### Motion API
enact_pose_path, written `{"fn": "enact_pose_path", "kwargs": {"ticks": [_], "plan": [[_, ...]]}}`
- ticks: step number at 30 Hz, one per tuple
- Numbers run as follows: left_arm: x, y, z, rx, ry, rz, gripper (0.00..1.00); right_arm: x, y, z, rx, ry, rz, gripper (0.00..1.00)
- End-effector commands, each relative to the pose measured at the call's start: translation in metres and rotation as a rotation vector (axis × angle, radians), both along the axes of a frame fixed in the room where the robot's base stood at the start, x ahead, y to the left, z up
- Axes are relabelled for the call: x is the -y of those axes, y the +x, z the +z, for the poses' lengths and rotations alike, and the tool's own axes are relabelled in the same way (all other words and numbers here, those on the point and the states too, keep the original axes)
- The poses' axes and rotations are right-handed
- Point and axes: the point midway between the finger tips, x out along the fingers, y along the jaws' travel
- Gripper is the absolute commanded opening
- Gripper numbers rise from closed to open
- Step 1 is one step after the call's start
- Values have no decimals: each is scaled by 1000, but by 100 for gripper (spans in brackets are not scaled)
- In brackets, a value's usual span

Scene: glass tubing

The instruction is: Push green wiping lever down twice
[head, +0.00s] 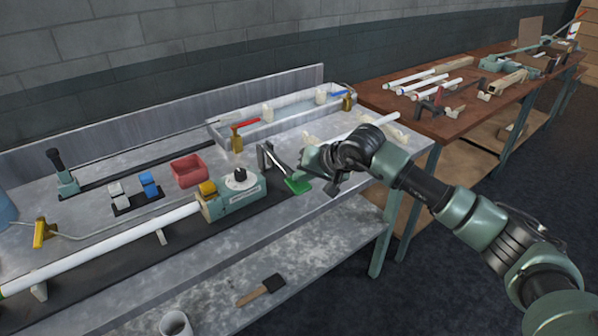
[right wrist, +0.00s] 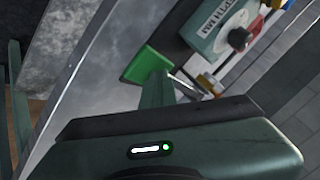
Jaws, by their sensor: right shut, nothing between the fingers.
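The green wiping lever (head: 298,185) ends in a flat green pad near the front edge of the metal bench, just right of the teal machine with a white dial (head: 241,179). Its arm runs up to a dark bracket (head: 265,157). In the right wrist view the green pad (right wrist: 147,62) lies just beyond my gripper's finger. My right gripper (head: 306,172) is shut and empty, right above the pad and very close to it; whether they touch I cannot tell. My left gripper is not in view.
A red bin (head: 188,170), blue and white blocks, and a long white tube (head: 110,246) lie left on the bench. A tray with a red-handled valve (head: 240,128) stands behind. A brush (head: 262,289) lies on the lower shelf. A brown table (head: 450,115) is at right.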

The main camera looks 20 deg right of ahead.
Motion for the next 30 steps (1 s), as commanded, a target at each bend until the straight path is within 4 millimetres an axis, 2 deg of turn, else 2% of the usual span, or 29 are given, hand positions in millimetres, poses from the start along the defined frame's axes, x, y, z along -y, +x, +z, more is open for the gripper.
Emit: {"fn": "enact_pose_path", "kwargs": {"ticks": [21, 30], "plan": [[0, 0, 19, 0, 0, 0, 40, 0, 1, 46, 3, 0, -1, 0], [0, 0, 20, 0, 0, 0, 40, 0, 1, 48, 3, 0, -1, 0]]}}
